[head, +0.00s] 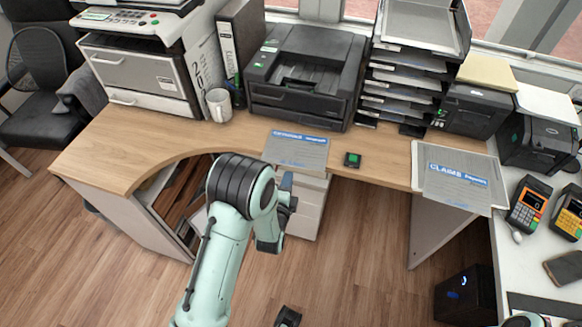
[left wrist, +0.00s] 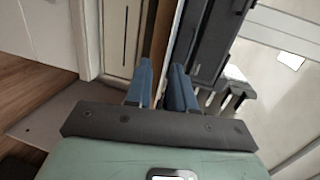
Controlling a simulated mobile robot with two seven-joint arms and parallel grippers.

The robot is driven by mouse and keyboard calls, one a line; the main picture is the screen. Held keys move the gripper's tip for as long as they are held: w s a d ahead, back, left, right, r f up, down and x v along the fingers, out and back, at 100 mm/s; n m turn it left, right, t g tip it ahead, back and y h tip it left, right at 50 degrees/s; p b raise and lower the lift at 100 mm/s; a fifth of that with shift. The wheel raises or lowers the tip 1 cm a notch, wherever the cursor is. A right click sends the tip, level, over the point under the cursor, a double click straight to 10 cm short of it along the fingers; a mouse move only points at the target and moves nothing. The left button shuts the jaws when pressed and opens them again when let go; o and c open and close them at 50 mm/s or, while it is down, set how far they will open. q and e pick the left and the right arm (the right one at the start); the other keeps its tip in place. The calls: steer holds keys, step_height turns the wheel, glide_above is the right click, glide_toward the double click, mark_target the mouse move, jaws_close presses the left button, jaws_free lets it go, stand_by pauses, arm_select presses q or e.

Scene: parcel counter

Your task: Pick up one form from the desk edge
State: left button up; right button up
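A grey form with a blue heading (head: 300,152) lies on the wooden desk at its front edge, its near part reaching the edge. A second form, headed "CLAIMS" (head: 455,185), lies farther right and sticks out past the front edge. The desk edge (left wrist: 159,30) shows as a brown strip beyond the gap. I cannot tell whether paper is between the fingers.
A black printer (head: 305,75) stands behind the first form, with a mug (head: 219,105) to its left. A small dark stamp-like block (head: 352,160) lies between the forms. A drawer unit (head: 307,205) stands under the desk. Card terminals (head: 527,207) are at the right.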

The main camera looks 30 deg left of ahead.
arm_select(q)
steer(key=shift+r+x, duration=0.2)
steer(key=shift+x, duration=0.7)
steer(key=shift+r+x, duration=0.15)
steer(key=shift+x, duration=0.8)
steer(key=shift+r+x, duration=0.2)
steer(key=shift+x, duration=0.7)
steer(key=shift+w+a, duration=0.1)
jaws_close()
